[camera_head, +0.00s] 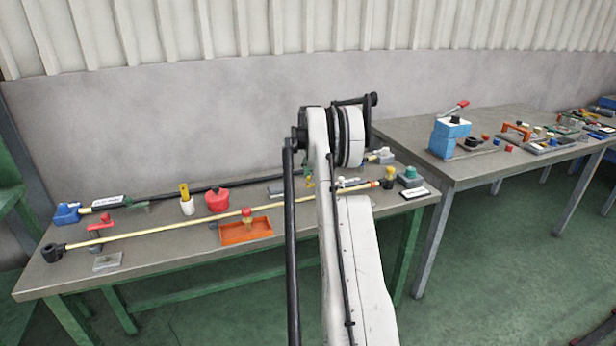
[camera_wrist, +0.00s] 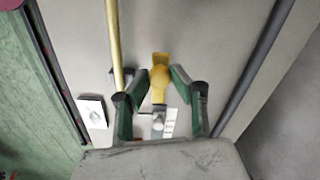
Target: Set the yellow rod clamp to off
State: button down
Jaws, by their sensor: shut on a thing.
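The yellow clamp handle (camera_wrist: 159,68) stands between my fingertips in the wrist view, above a small grey metal base (camera_wrist: 158,123). A white label (camera_wrist: 170,122) with unreadable marks lies beside that base. In the head view my arm hides most of the gripper and clamp; only a small yellow-green patch shows left of the arm. The long pale-yellow rod (camera_wrist: 114,45) runs left of the handle; it also shows in the head view (camera_head: 160,233).
A black rod (camera_wrist: 250,70) runs right of my gripper. On the table (camera_head: 190,262) stand a red pot (camera_head: 217,200), an orange tray (camera_head: 240,235) and a white-and-yellow piece (camera_head: 187,205). A second table (camera_head: 440,172) with fixtures stands to the right.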

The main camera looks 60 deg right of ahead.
jog(key=shift+w, duration=0.1)
jog(key=c, duration=1.5)
grip_release()
notch_tip(320, 180, up, 12)
jog(key=shift+r, duration=0.1)
